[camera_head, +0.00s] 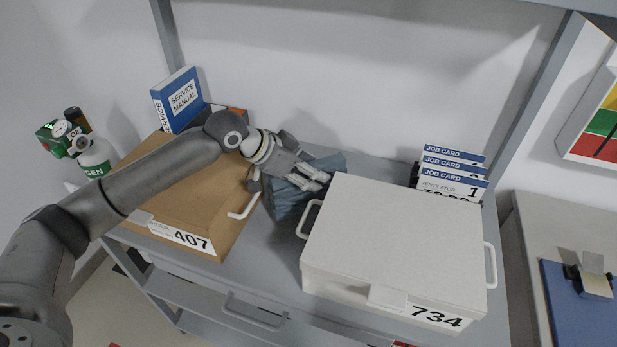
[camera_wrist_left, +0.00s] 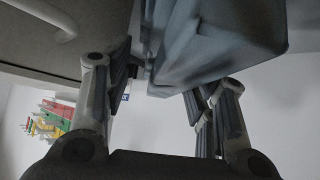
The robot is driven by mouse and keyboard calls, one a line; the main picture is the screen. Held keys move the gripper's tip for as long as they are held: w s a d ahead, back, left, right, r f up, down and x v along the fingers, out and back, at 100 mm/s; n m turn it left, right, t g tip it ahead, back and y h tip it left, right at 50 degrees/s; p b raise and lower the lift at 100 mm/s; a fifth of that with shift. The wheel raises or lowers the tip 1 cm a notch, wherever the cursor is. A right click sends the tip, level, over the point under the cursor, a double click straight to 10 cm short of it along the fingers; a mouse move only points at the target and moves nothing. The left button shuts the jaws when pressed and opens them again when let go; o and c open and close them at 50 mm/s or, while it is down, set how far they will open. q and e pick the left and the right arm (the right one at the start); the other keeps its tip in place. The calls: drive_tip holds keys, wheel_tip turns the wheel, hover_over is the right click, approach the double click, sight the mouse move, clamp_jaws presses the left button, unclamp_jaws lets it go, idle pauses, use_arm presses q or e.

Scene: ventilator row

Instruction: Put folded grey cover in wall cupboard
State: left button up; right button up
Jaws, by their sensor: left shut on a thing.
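The folded grey cover (camera_head: 290,205) is a blue-grey folded cloth between the brown box and the white box on the grey bench. My left gripper (camera_head: 290,182) is over it from above and is shut on it. In the left wrist view the cover (camera_wrist_left: 220,45) hangs between the fingers (camera_wrist_left: 160,82) and fills the upper middle. I cannot tell whether the cover still touches the bench top. I cannot make out a wall cupboard in either view. My right gripper is not in view.
A brown box marked 407 (camera_head: 192,215) stands left of the cover, and a white lidded box marked 734 (camera_head: 395,240) stands close on its right. A service manual (camera_head: 182,98) and job cards (camera_head: 452,175) stand behind. A green-white cylinder (camera_head: 93,157) is at far left.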

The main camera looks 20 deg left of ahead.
use_arm(q)
wheel_tip(320, 180, up, 16)
drive_tip(key=s+a+n+t+y+p, duration=0.2)
drive_tip(key=s+n+y, duration=0.4)
drive_tip(key=s+n, duration=0.2)
drive_tip(key=shift+n+t+y, duration=0.3)
drive_tip(key=shift+n+t, duration=0.1)
drive_tip(key=shift+n, duration=0.3)
drive_tip(key=shift+a+r, duration=0.15)
drive_tip(key=shift+r, duration=0.05)
drive_tip(key=shift+f, duration=0.1)
idle(0.6)
drive_tip(key=shift+w+f, duration=0.1)
